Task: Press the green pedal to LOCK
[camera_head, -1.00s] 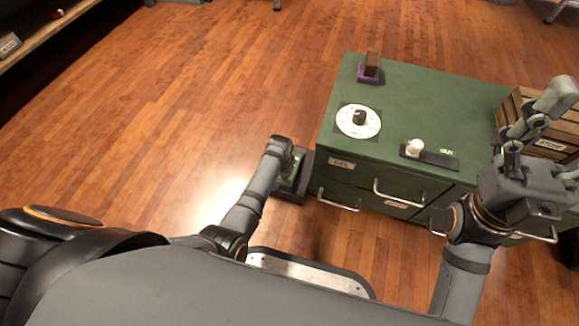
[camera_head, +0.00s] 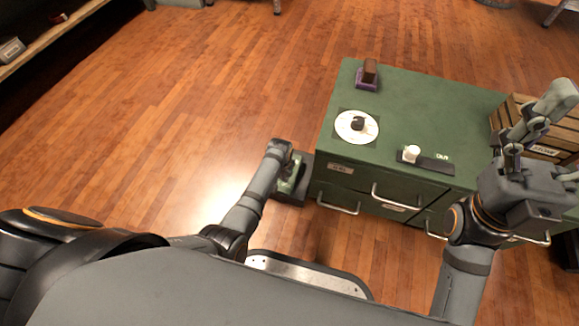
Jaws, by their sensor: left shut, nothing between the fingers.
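The green pedal (camera_head: 288,187) sits low in a dark base (camera_head: 291,200) on the floor, against the left side of the green cabinet. My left gripper (camera_head: 291,169) is shut and empty, pointing down over the pedal. It covers part of the pedal, so I cannot tell whether it touches it or how far the pedal is pressed. No LOCK marking is legible. My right gripper (camera_head: 532,130) is raised at the right, in front of the crate, with its fingers apart and nothing between them.
The green cabinet (camera_head: 420,105) carries a white dial (camera_head: 357,126), a slider with a white knob (camera_head: 411,153) and a brown block on a purple base (camera_head: 368,75). A wooden crate (camera_head: 546,139) stands at its right. Drawer handles stick out in front. The wooden floor at left is clear.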

